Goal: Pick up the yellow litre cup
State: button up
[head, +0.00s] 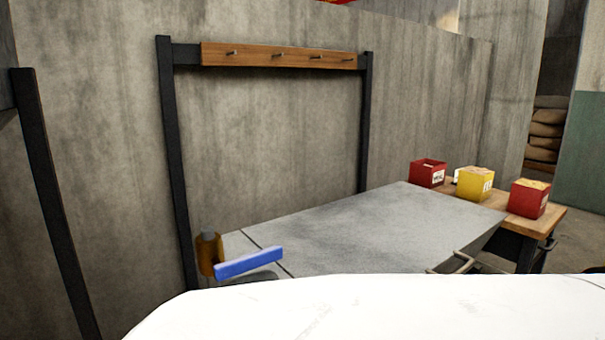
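My gripper is not in view, and nothing is seen touching the yellow container.
The grey bench top (370,230) is largely clear. At its left end are an amber object (208,256) and a blue bar (248,262). A dark-post rack with a wooden peg rail (280,56) stands against the wall. A pale bent bar (462,263) shows near the front edge.

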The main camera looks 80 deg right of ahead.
aim_at(475, 183)
jog(key=k+z, duration=0.15)
jog(key=z, duration=1.15)
jog(key=i+j+z, duration=0.15)
jog(key=z, duration=2.15)
jog(key=i+l, duration=0.3)
jog(key=l, duration=0.15)
jog(key=i+l, duration=0.35)
jog(key=l, duration=0.15)
jog(key=i+l, duration=0.3)
jog(key=l, duration=0.15)
jog(key=i+l, duration=0.3)
jog(key=l, duration=0.15)
jog(key=i+l+u, duration=0.3)
jog(key=l+u, duration=0.25)
jog(key=l, duration=0.15)
jog(key=u, duration=0.75)
